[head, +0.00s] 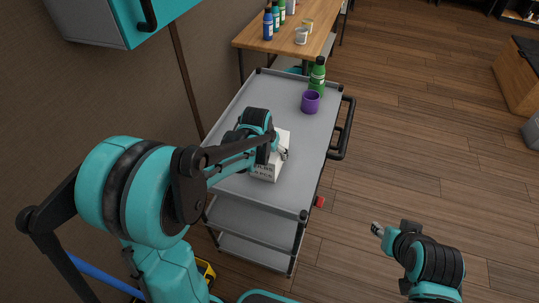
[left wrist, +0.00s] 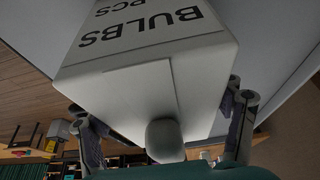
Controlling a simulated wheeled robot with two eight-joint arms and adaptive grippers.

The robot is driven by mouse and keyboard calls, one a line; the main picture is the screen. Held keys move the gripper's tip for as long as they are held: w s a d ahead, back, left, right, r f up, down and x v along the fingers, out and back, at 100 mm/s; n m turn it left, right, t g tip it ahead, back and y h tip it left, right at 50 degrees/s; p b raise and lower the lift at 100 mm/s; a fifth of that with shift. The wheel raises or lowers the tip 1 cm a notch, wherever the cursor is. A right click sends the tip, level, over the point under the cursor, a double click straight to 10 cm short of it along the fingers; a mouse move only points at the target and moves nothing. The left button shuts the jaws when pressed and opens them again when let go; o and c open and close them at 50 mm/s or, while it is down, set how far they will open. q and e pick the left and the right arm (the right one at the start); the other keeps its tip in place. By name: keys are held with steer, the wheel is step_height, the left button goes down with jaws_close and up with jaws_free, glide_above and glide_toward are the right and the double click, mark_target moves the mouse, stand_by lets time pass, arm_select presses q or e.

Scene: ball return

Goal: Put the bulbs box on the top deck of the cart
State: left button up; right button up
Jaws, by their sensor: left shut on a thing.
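The white bulbs box (head: 266,172) is over the grey top deck (head: 236,118) of the cart, partly hidden by my left arm. My left gripper (head: 281,151) is shut on it. In the left wrist view the box (left wrist: 150,85) fills the middle, its "BULBS" lettering upside down, with a finger on each side. I cannot tell whether its underside touches the deck. My right gripper (head: 378,230) is over the floor, right of the cart, away from the box. Its fingers are too small to tell open or shut.
A purple cup (head: 310,102) and a green bottle (head: 317,76) stand at the deck's far right. The cart's black handle (head: 345,128) is on its right side. A wooden table (head: 287,38) with bottles and jars is behind. A teal cabinet (head: 120,20) hangs upper left.

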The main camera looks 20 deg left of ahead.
arm_select(q)
steer(key=shift+r, duration=0.1)
steer(key=shift+s, duration=0.1)
steer(key=o, duration=1.3)
